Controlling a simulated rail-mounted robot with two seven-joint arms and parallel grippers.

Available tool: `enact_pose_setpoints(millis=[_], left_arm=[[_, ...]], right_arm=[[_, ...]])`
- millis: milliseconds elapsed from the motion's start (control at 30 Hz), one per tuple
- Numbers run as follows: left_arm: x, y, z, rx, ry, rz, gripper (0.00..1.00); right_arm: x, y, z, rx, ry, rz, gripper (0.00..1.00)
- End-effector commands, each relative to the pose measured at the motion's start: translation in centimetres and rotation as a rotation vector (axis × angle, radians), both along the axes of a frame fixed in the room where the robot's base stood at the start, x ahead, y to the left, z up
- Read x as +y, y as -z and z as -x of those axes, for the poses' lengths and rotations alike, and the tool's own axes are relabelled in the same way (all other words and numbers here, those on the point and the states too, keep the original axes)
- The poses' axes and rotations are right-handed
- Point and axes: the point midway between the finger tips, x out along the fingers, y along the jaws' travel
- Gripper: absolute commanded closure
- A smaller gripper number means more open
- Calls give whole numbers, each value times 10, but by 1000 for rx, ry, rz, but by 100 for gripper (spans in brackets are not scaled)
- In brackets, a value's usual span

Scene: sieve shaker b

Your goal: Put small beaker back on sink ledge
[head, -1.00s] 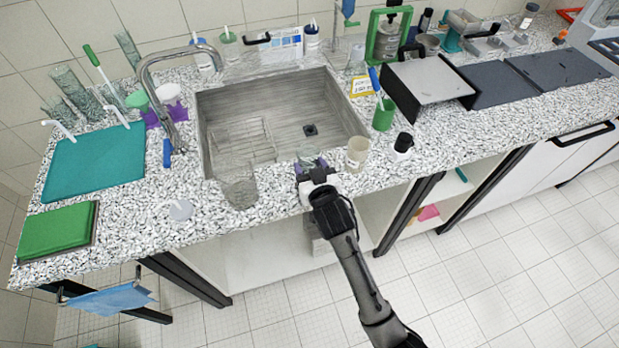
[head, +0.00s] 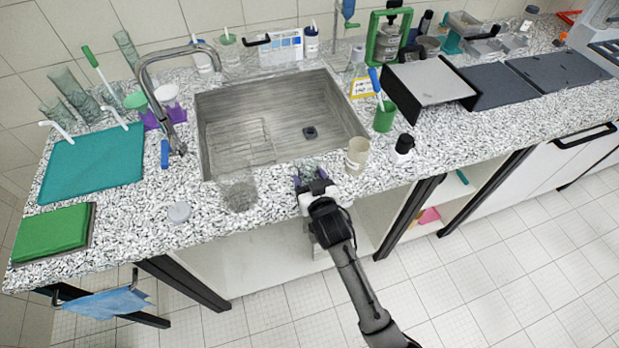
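My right gripper (head: 310,177) is over the counter strip at the front edge of the sink (head: 290,120). Its two dark fingertips stand apart and I see speckled counter between them, with no clear object held. A clear glass beaker (head: 239,194) stands upright on the counter at the sink's front left corner, left of my gripper and apart from it. I cannot tell whether it is the small beaker; clear glass is hard to make out here. My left gripper is not in view.
A cream cup (head: 357,156) and a black-capped bottle (head: 404,144) stand just right of my gripper. The tap (head: 150,72) arches over the sink's left side. The sink basin is mostly clear.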

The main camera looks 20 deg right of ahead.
Motion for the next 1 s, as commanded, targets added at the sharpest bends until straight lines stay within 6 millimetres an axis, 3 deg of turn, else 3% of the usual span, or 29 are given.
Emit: enact_pose_setpoints(millis=[200,500,1000], left_arm=[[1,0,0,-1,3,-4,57],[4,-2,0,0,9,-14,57],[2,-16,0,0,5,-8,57]], right_arm=[[0,0,0,0,0,0,21],[0,-5,0,-1,0,0,21],[5,-16,84,2,0,-1,21]])
